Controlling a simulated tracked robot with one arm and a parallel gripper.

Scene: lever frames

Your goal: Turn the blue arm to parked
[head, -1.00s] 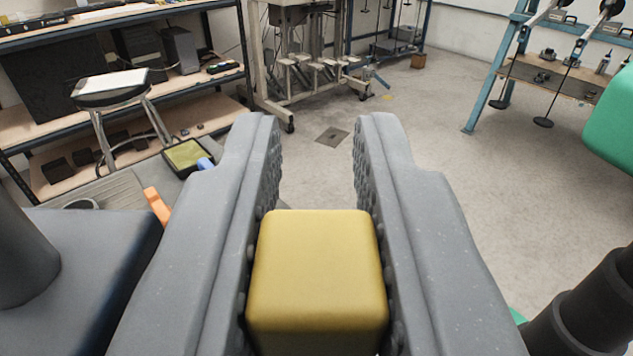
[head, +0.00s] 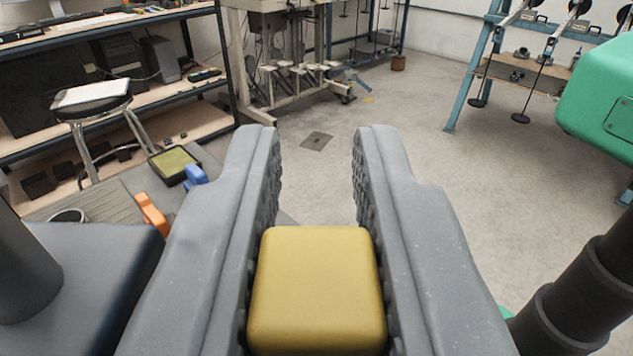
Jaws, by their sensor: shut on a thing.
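My gripper (head: 317,190) is in the middle of the head view, its two grey ribbed fingers shut on a yellow block (head: 318,290). The block has rounded edges and fills the space between the fingers near their bases; the fingertips stand apart beyond it. A small blue piece (head: 195,177), possibly the blue arm, shows left of the left finger, beside an orange piece (head: 152,214) on a grey surface. The left finger is close in front of the blue piece in the picture. The parked mark cannot be made out.
A flat tray with a yellow-green inside (head: 174,164) lies by the blue piece. A stool (head: 93,100) and shelves (head: 160,20) stand at the left. A green housing (head: 598,95) juts in at the right. The floor (head: 400,150) ahead is open.

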